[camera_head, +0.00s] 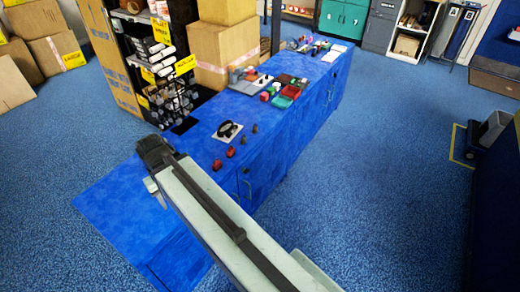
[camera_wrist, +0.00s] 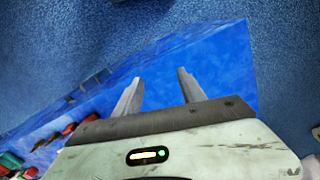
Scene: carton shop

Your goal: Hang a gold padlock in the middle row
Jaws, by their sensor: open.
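I cannot make out a gold padlock or its rows in either view. Red padlock-like pieces (camera_head: 224,159) and dark grey ones (camera_head: 248,134) stand in two short lines on the blue counter (camera_head: 110,205). A white square plate (camera_head: 227,131) with a black ring-shaped thing on it lies just behind them. My gripper (camera_wrist: 158,76) is open and empty above a bare blue stretch of the counter in the wrist view. In the head view, my arm hides part of the counter, and the fingertips are hard to make out.
Farther along the counter are a teal tray (camera_head: 286,97) and several small items. A black shelf rack (camera_head: 165,60) and cartons (camera_head: 222,50) stand behind it. Red pieces (camera_wrist: 55,132) show at the wrist view's lower left. The counter's near left end is clear.

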